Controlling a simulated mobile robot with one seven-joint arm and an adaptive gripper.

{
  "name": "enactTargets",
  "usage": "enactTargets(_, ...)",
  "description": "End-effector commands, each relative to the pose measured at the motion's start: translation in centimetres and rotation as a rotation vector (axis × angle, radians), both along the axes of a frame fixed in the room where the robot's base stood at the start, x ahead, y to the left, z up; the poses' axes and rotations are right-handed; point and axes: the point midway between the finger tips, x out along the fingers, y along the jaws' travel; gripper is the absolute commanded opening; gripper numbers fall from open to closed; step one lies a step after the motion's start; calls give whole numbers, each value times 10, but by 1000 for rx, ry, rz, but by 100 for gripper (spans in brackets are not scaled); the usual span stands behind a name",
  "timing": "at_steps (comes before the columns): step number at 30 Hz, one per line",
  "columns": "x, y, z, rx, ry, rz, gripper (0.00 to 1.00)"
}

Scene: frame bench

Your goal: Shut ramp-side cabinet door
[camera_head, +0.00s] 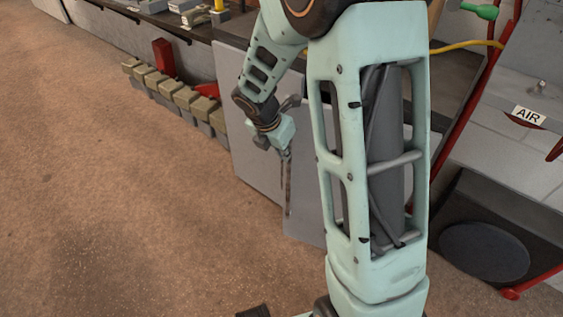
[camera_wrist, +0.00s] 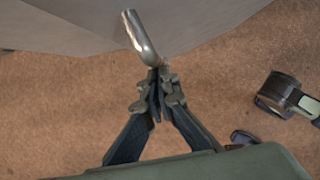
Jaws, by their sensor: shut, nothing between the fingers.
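A flat grey cabinet door panel (camera_head: 252,165) stands below the dark bench top in the head view, with its lower edge near the floor. A second grey panel part (camera_head: 305,226) shows beside my arm. In the wrist view the grey door face (camera_wrist: 70,22) fills the top, and a shiny metal bar handle (camera_wrist: 139,36) sticks out from it. My gripper (camera_wrist: 158,92) is shut and empty, with its fingertips at the near end of the handle; I cannot tell whether they touch. My arm hides part of the cabinet.
A row of grey-brown bins (camera_head: 175,92) and a red piece (camera_head: 164,57) stand on the left along the bench. The brown floor (camera_head: 110,200) is clear at left.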

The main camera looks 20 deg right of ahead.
Motion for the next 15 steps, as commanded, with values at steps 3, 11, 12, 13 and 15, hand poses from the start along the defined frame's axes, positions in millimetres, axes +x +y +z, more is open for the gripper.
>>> enactTargets(3,24,-14,4,-1,2,-73,0)
enactTargets(11,65,-42,4,-1,2,-208,0)
enactTargets(12,70,-45,3,-1,2,-224,0)
enactTargets(13,73,-47,3,-1,1,-234,0)
enactTargets(15,79,-52,2,0,2,-258,0)
